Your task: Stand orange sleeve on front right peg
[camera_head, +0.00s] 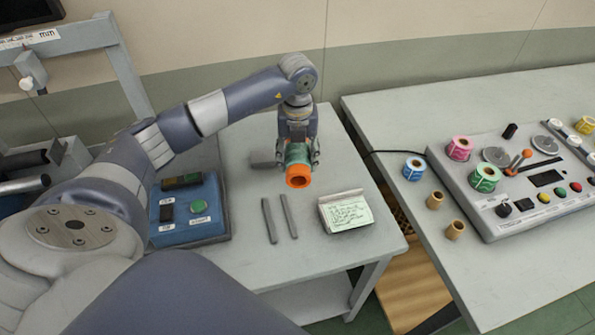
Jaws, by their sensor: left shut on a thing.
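My left gripper (299,154) is shut on the orange sleeve (298,181), above the small grey table. The sleeve's hollow orange end faces the camera, and a green part shows between the fingers behind it. Two narrow dark grey bars, a left one (268,220) and a right one (289,216), show in front of the sleeve. I cannot tell whether they stand upright as pegs or lie flat. A grey block (262,159) is partly hidden behind the gripper at its left. My right gripper is not in view.
A blue control box (186,212) stands left on the small table (335,260), and a note pad (346,212) at right. On the right table, a machine (510,213) carries a pink roll (459,148) and a green roll (485,178). A blue roll (414,168) and tan tubes (455,230) stand beside it.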

